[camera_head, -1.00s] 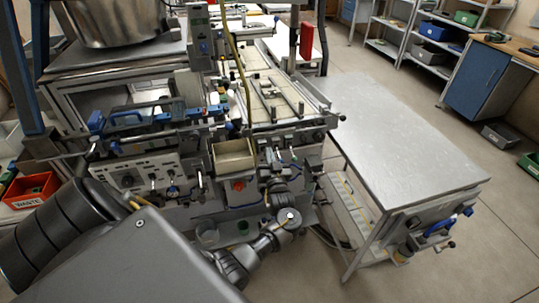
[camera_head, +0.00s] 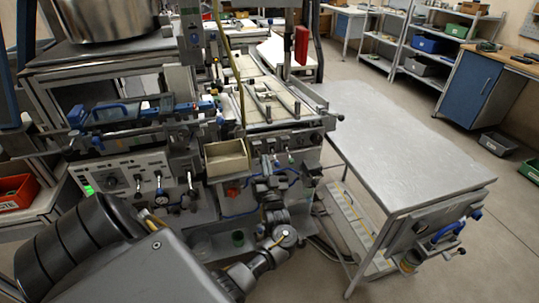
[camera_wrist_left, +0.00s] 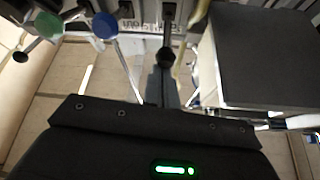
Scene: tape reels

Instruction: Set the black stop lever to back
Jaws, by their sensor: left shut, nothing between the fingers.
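In the left wrist view a black-knobbed lever (camera_wrist_left: 165,57) hangs from the machine front, with a blue knob (camera_wrist_left: 104,26) and a green knob (camera_wrist_left: 45,24) to its left. My left gripper (camera_wrist_left: 167,95) is shut and empty, its fingers close below the black knob in that picture. I cannot tell whether they touch it. In the head view my left gripper (camera_head: 267,182) is at the machine's front, right of the cream bin (camera_head: 226,158). The levers there are small and partly hidden by the gripper, so the black lever's setting is unclear.
A steel side table (camera_head: 400,140) stands right of the machine, its top clear. A control panel (camera_head: 125,180) with knobs is left of the cream bin. A red waste bin (camera_head: 17,192) is at the far left. A large metal pot (camera_head: 110,20) stands behind.

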